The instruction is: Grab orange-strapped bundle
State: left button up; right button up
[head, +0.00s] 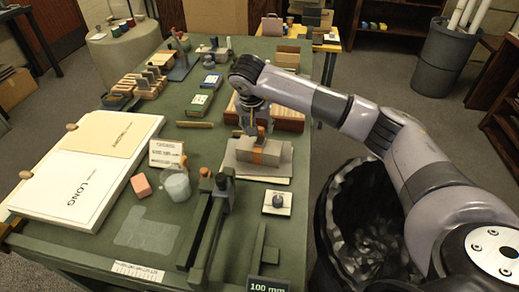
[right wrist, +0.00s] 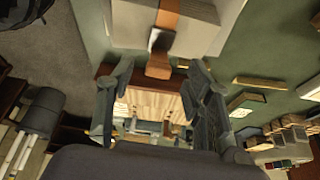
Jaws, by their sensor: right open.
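The orange-strapped bundle (head: 285,158) is a grey-beige block with an orange band round its middle. It lies on a stack of flat pale sheets (head: 240,168) near the right edge of the green table. My right gripper (head: 254,128) is just above and behind the bundle, pointing down. In the right wrist view, the right gripper (right wrist: 161,72) has its two fingers wide apart with nothing between them. The bundle (right wrist: 200,10) and its orange strap (right wrist: 166,20) show at the top there, beyond the fingertips. My left gripper is not in view.
A wooden tray (head: 288,120) lies just behind the bundle. A dark rail-like tool (head: 205,235) and a small square block (head: 277,203) are in front. A white cup (head: 176,184) and a large book (head: 85,175) are to the left. A black-lined bin (head: 340,215) stands right of the table.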

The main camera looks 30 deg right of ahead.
aim_at(260, 130)
jog(key=x, duration=0.3)
jog(key=shift+w+d+f, duration=0.1)
jog(key=shift+d+f, duration=0.1)
grip_shut()
dwell(0.4)
jog(key=shift+r, duration=0.1)
dwell(0.4)
